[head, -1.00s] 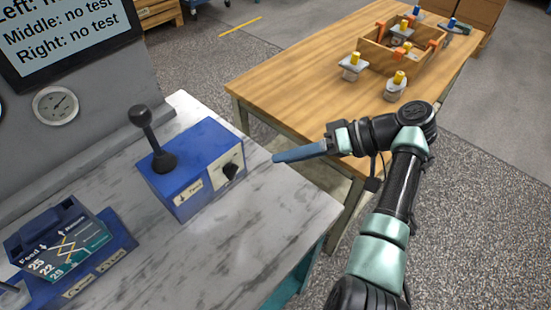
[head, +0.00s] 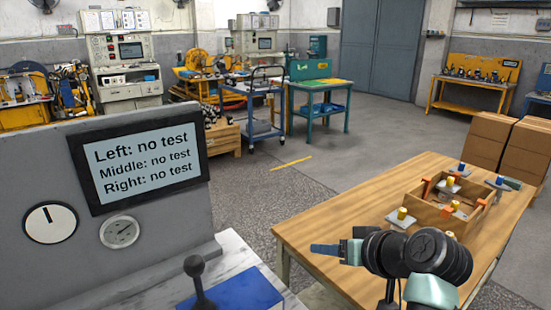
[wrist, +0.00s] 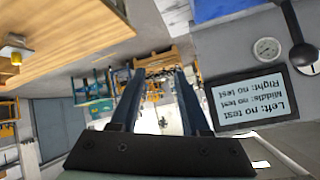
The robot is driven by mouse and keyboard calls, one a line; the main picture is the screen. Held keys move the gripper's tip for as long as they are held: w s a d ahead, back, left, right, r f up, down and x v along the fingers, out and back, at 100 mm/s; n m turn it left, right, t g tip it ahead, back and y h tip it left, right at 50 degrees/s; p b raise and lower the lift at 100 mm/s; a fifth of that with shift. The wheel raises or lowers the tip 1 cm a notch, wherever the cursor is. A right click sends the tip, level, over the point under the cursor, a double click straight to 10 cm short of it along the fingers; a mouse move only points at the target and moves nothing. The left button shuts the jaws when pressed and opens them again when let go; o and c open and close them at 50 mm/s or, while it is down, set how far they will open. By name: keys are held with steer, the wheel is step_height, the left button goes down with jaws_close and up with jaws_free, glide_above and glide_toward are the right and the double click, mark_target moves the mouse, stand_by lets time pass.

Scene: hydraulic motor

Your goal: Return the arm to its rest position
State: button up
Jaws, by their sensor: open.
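My gripper (head: 326,249) is at the lower middle of the head view, pointing left, in front of the wooden table's near edge. In the wrist view its two dark fingers (wrist: 155,95) are apart with nothing between them. My arm's wrist and upper links show at the lower right of the head view; the rest of the arm is out of the picture.
A wooden table (head: 330,215) bears a wooden box (head: 420,207) with several small parts. Cardboard boxes (head: 490,140) stand at the right. Grey floor (head: 350,150) lies open beyond.

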steer(key=s+a+r+t+h+p, duration=0.1)
steer(key=a+r+t+h+p, duration=0.2)
steer(key=r, duration=1)
steer(key=s+a+r+t+h, duration=0.15)
steer(key=r+t, duration=0.45)
steer(key=r, duration=0.7)
steer(key=s+a+r+t+p, duration=0.1)
steer(key=s+a+r+t, duration=0.2)
steer(key=s+r, duration=0.6)
steer(key=s+a+r+m+t+p, duration=0.1)
steer(key=s+a+r+t+p, duration=0.1)
steer(key=s+r+t, duration=0.4)
steer(key=s+a+r, duration=0.1)
steer(key=s+r, duration=0.2)
steer(key=r, duration=0.3)
steer(key=shift+s+a+r+m+h, duration=0.15)
steer(key=shift+s+a+m+h, duration=0.1)
steer(key=shift+s+m+h, duration=0.1)
steer(key=shift+w, duration=0.1)
